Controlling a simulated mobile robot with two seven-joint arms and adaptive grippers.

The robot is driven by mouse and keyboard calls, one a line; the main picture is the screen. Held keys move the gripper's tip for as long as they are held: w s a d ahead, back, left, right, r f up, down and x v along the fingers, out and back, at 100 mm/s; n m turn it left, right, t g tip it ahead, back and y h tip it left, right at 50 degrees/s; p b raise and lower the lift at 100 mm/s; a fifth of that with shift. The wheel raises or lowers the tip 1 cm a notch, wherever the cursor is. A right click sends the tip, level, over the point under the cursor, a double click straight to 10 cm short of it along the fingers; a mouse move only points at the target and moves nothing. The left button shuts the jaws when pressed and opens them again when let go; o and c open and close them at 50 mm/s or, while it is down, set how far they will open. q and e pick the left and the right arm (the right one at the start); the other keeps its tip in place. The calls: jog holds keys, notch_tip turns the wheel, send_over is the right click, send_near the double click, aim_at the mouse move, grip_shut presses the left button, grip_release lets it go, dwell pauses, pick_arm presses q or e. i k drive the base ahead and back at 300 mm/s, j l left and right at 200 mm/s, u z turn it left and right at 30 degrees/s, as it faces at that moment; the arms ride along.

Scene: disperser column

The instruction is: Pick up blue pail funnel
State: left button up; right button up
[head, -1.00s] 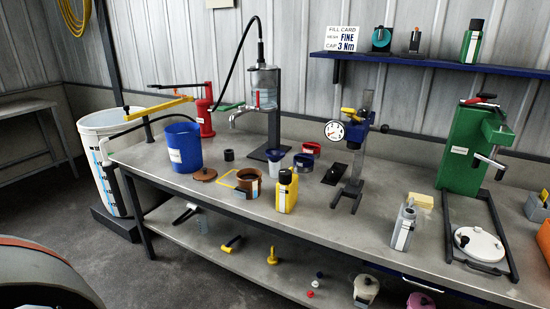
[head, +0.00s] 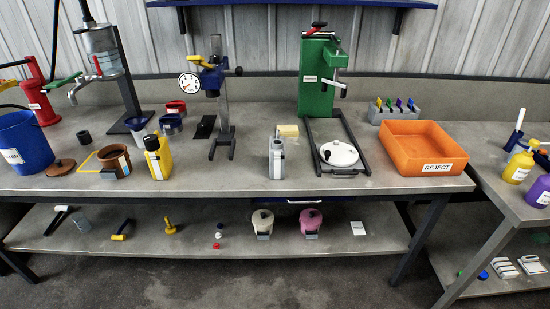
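A blue ring-like piece (head: 171,124) with a pale label sits on the bench, just in front of a similar red piece (head: 175,107). To its left is a small funnel-shaped vessel (head: 137,125) with a dark blue rim and pale body, near the foot of the dispenser stand. I cannot tell for certain which of the blue-rimmed pieces is the pail funnel. A large blue pail (head: 24,143) with a white label stands at the bench's left end. Neither of my grippers is in view.
A yellow bottle (head: 158,157) and brown pot (head: 114,160) stand in front of the blue pieces. The gauge stand (head: 221,110) is to their right. Farther right are a green press (head: 318,75) and an orange REJECT bin (head: 421,146).

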aim_at(138, 130)
jog(key=i+j+z, duration=0.1)
jog(key=j, duration=0.55)
jog(key=i+j+z, duration=0.1)
jog(key=j, duration=0.55)
jog(key=j+z, duration=0.1)
jog(key=j, duration=0.6)
jog(key=i, duration=0.05)
